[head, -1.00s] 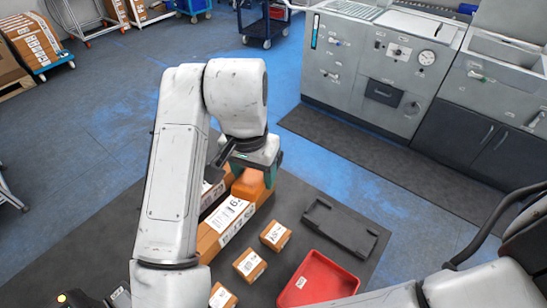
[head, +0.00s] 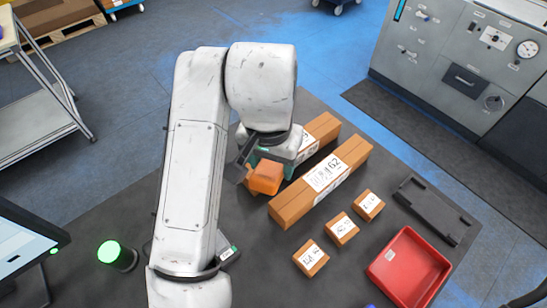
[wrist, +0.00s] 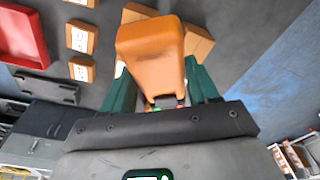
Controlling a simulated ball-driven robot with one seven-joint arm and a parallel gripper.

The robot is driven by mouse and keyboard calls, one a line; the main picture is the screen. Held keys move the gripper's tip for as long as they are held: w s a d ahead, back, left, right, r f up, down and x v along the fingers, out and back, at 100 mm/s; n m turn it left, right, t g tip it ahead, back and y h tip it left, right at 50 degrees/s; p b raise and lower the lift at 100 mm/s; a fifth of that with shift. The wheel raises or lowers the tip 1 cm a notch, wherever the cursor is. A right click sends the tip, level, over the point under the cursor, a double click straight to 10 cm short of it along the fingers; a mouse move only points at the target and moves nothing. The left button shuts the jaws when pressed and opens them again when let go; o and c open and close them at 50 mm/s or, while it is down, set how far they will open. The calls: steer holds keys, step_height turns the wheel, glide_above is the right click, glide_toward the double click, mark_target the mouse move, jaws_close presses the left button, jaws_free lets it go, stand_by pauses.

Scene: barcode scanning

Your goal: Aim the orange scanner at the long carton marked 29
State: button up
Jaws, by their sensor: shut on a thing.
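The orange scanner (head: 265,178) is held in my gripper (head: 270,160), just left of the long carton (head: 350,155) in the head view. I cannot tell exactly where the scanner's face points. A gap to the carton's surface is hard to judge.
Another long carton (head: 323,128) lies behind, partly hidden by my gripper. Three small cartons (head: 341,229), a red tray (head: 410,268) and a black stand (head: 435,208) lie to the right. A green-lit device (head: 114,253) and a monitor (head: 25,250) stand at left.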

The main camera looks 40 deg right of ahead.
mark_target(272, 164)
step_height(272, 164, down, 5)
steer(key=b, duration=0.3)
steer(key=shift+f+b, duration=0.15)
steer(key=shift+b, duration=0.25)
step_height(272, 164, up, 12)
steer(key=p, duration=1)
